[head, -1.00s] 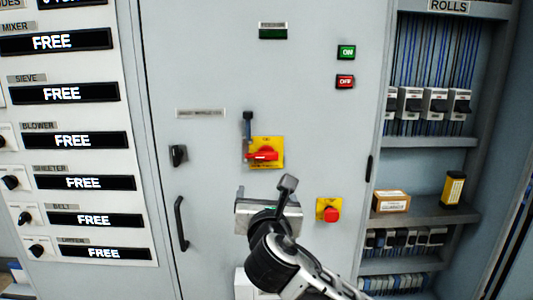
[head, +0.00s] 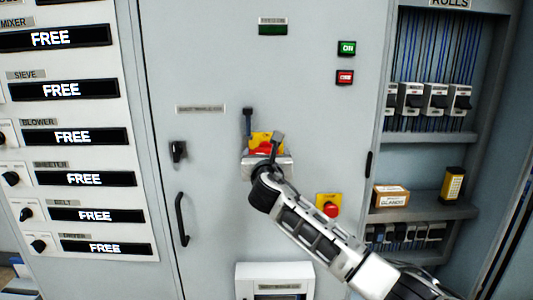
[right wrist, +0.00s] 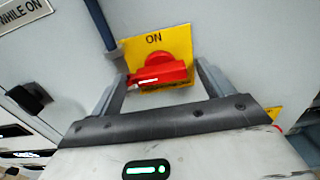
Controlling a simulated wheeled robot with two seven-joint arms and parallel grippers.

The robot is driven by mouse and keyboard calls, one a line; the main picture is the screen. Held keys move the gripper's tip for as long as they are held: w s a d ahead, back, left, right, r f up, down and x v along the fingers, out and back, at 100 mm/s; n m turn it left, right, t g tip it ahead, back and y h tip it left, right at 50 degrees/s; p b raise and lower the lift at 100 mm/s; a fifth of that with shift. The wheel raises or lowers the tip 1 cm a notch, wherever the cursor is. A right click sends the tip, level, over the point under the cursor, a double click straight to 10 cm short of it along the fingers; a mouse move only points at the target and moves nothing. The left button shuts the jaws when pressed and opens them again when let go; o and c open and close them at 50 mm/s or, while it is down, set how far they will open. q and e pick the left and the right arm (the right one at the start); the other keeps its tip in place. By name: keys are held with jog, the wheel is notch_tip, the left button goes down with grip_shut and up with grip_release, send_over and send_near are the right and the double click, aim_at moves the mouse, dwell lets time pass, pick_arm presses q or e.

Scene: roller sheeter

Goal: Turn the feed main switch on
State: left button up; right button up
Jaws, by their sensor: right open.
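The feed main switch is a red rotary handle (head: 264,148) on a yellow plate (right wrist: 180,42) on the grey cabinet door. In the right wrist view its red handle (right wrist: 160,72) lies roughly level, and "ON" is printed above it on the plate. My right gripper (head: 263,144) is in front of the switch and partly hides it in the head view. In the right wrist view my right gripper (right wrist: 161,76) is open, with one finger at each side of the red handle. I cannot tell whether either finger touches it. My left gripper is not in view.
A dark upright rod (right wrist: 101,25) stands just left of the switch. A black door handle (head: 181,218) and a dark knob (head: 178,151) are left. Open shelves (head: 425,138) stand right.

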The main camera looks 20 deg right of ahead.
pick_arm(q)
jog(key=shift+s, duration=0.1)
pick_arm(e)
jog(key=shift+w+d, duration=0.15)
jog(key=shift+w, duration=0.4)
jog(key=c, duration=1)
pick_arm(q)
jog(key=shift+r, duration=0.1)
